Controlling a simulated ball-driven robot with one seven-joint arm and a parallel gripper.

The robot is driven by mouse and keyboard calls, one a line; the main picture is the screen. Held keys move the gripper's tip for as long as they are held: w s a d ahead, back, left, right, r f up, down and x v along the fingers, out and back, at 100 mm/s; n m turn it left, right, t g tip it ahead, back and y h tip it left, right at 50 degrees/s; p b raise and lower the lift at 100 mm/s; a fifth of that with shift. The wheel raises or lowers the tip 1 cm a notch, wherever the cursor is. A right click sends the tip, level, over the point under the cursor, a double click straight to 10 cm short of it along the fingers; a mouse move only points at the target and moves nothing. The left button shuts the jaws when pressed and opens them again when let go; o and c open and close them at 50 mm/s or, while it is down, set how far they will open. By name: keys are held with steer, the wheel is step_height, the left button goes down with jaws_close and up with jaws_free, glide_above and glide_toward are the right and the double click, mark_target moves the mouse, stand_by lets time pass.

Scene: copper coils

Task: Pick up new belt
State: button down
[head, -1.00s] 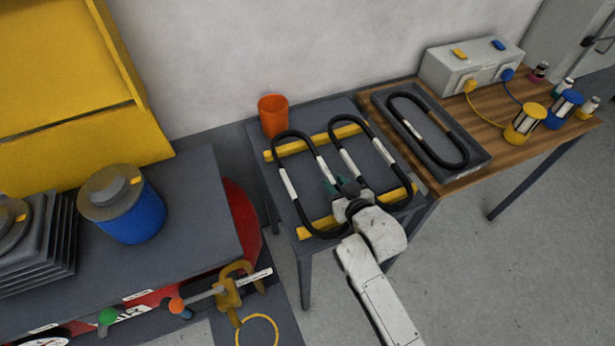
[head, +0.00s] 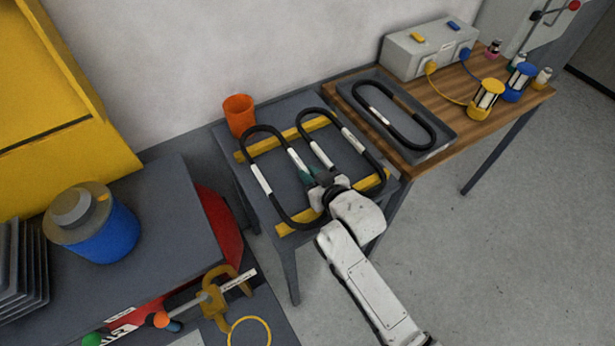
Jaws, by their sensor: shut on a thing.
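Two black belt loops with white patches lie side by side across yellow bars on a grey table (head: 228,170): a left belt (head: 262,178) and a right belt (head: 352,140). A third black belt (head: 408,128) lies in a grey tray (head: 447,137) to the right. My gripper (head: 312,180), with green fingertips, is at the inner strand of the left belt, just below its white patch, and is shut on it. The fingers and wrist hide part of that strand and the near end of the right belt. The left belt still appears to rest on the bars.
An orange cup (head: 239,116) stands at the table's back left corner. The wooden table (head: 460,92) at right holds a grey box (head: 428,50) and several coloured spools. A dark bench (head: 165,215) with a blue drum (head: 100,232) stands at left. Floor is free at right.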

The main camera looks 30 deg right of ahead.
steer(key=s+r, duration=0.1)
steer(key=r, duration=0.1)
steer(key=s+r, duration=0.2)
steer(key=r, duration=0.1)
steer(key=s+r, duration=0.2)
steer(key=shift+s+d+r, duration=0.15)
steer(key=shift+d+r, duration=0.15)
steer(key=d+b+v, duration=0.1)
steer(key=v, duration=0.8)
steer(key=shift+s+r, duration=0.2)
steer(key=shift+d, duration=0.1)
